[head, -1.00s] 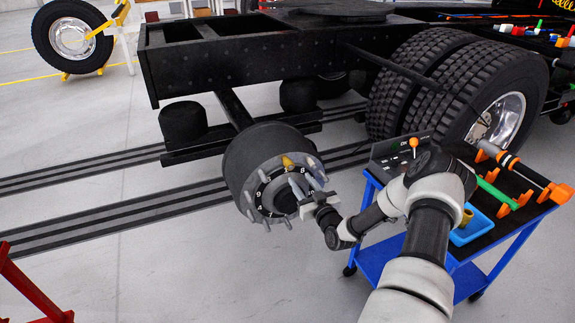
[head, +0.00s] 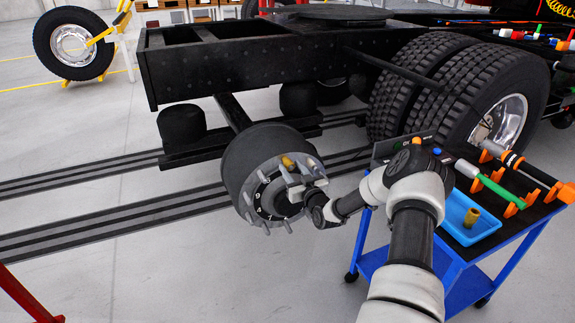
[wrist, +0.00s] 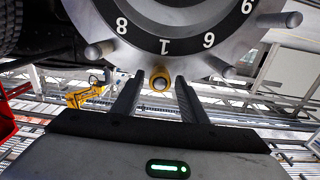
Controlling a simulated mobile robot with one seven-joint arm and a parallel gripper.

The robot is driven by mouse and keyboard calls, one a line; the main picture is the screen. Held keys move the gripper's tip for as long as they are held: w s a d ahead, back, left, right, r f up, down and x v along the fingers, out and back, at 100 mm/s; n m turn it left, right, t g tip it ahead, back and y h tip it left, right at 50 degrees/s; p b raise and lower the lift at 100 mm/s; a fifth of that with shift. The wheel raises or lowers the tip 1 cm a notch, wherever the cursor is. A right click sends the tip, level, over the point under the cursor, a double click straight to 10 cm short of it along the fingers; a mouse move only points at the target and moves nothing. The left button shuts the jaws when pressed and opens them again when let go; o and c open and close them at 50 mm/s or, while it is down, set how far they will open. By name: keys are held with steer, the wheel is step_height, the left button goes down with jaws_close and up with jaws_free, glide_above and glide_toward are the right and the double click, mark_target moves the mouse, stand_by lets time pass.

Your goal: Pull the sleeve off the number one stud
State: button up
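The wheel hub (head: 262,178) has a ring of studs around a black numbered plate. A brass-yellow sleeve (head: 288,162) sits on a stud at the upper part of the hub. In the wrist view this sleeve (wrist: 160,82) shows end-on as a yellow ring, at the stud by the number 1. My gripper (wrist: 158,90) is open, with one dark finger on each side of the sleeve and gaps visible between. In the head view my gripper (head: 297,184) is close in front of the hub, and its fingers partly cover the studs and plate.
Bare studs (wrist: 100,50) flank the sleeve. A blue trolley (head: 465,262) stands right of the hub, with a blue tray (head: 452,215) holding another brass sleeve (head: 472,217). Double tyres (head: 450,90) are behind it.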

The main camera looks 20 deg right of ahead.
jaws_close()
steer(key=shift+s, duration=0.1)
steer(key=shift+s, duration=0.1)
steer(key=s+p, duration=0.2)
steer(key=s, duration=0.9)
steer(key=shift+s+d+p, duration=0.25)
steer(key=shift+p, duration=0.05)
stand_by(1.9)
stand_by(0.4)
